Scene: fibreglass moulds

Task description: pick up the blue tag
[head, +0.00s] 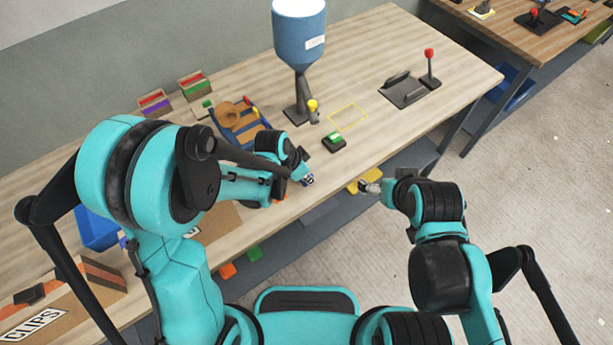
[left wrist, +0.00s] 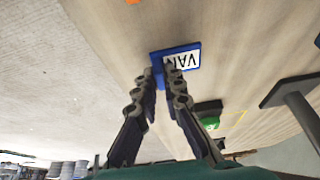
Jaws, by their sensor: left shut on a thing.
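The blue tag (left wrist: 158,60) has a white label that reads "VAN", upside down in the left wrist view. My left gripper (left wrist: 163,82) is shut on the tag's near edge, with one finger on each side. In the head view the blue tag (head: 310,178) shows small at the tip of my left gripper (head: 303,171), by the table's front edge. I cannot tell whether the tag is clear of the tabletop. My right gripper (head: 368,187) is off the table's front edge, away from the tag; its fingers are too small to read.
A green-topped block (head: 334,142) stands close behind the tag. A lever device (head: 405,90) is at the right.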

